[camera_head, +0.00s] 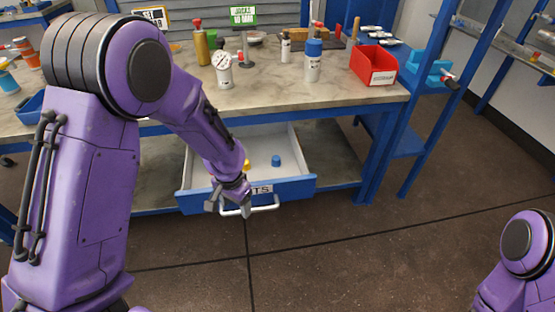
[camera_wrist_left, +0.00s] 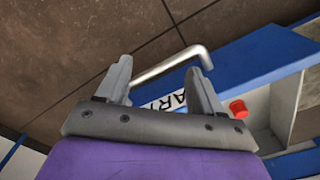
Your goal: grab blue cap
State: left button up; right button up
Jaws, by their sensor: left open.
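A small blue cap (camera_head: 276,161) lies in the open drawer (camera_head: 301,183) under the workbench. My left gripper (camera_head: 229,207) is open at the drawer's front, by its handle (camera_head: 265,208), left of and nearer than the blue cap. In the left wrist view the open fingers (camera_wrist_left: 158,82) straddle part of the light handle (camera_wrist_left: 165,68) in the picture; I cannot tell whether they touch it. A red cap (camera_wrist_left: 239,108) shows in the drawer in that view, but the blue cap does not. My right gripper is out of view.
A yellow piece (camera_head: 247,165) lies in the drawer beside my left arm. On the workbench (camera_head: 290,94) stand a white bottle with a blue top (camera_head: 313,60), a white shaker (camera_head: 223,71) and a red bin (camera_head: 374,66). The floor in front is clear.

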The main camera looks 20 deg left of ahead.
aim_at(276, 161)
jog(key=i, duration=0.95)
